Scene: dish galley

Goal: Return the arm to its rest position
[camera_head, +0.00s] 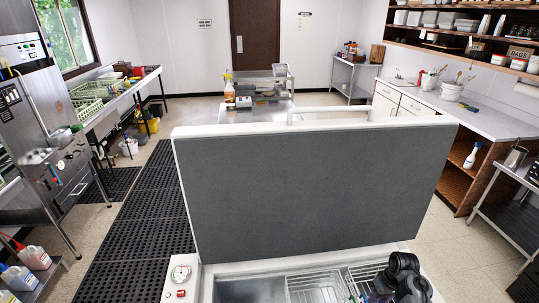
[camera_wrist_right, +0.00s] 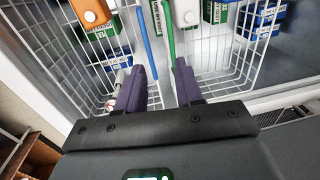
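My right gripper (camera_wrist_right: 159,68) shows in the right wrist view with its two dark purple fingers apart. I see nothing held between them. It is over white wire baskets (camera_wrist_right: 213,48), which hold boxes and packets. A blue strip (camera_wrist_right: 146,38) and a green strip (camera_wrist_right: 168,30) show beyond the fingertips. In the head view, my dark right arm (camera_head: 400,275) is over the right side of the open chest freezer (camera_head: 245,290); its fingertips cannot be made out there. My left gripper is not in view.
The raised grey freezer lid (camera_head: 310,190) stands behind the baskets and blocks much of the middle. Black mats (camera_head: 150,215) cover clear floor left of the freezer.

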